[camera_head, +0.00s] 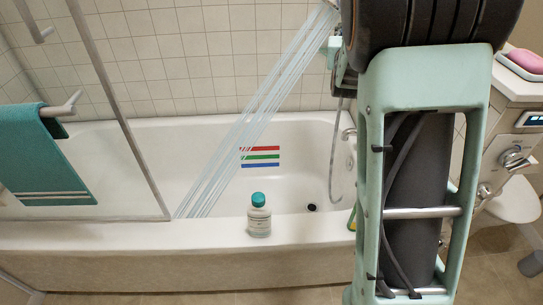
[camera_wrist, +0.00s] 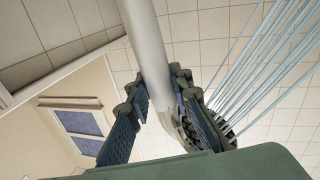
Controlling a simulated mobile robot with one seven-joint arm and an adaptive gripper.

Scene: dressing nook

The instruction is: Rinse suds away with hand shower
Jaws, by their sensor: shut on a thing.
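In the wrist view, my gripper (camera_wrist: 160,88) is shut on the pale grey handle of the hand shower (camera_wrist: 150,45), with a dark finger on either side. Water jets (camera_wrist: 268,65) fan out from the shower's lower end toward the upper right. In the head view, the jets (camera_head: 265,110) slant down and left into the white bathtub (camera_head: 190,165), ending near the front rim beside the glass panel. The shower and gripper are mostly hidden behind my arm there. The hose (camera_head: 334,160) hangs at the tub's right end. I cannot make out suds.
A clear bottle with a teal cap (camera_head: 259,217) stands on the front rim. Red, green and blue stripes (camera_head: 260,156) mark the tub. A teal towel (camera_head: 48,155) hangs by the glass panel at left. Pink soap (camera_head: 525,61) sits at upper right.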

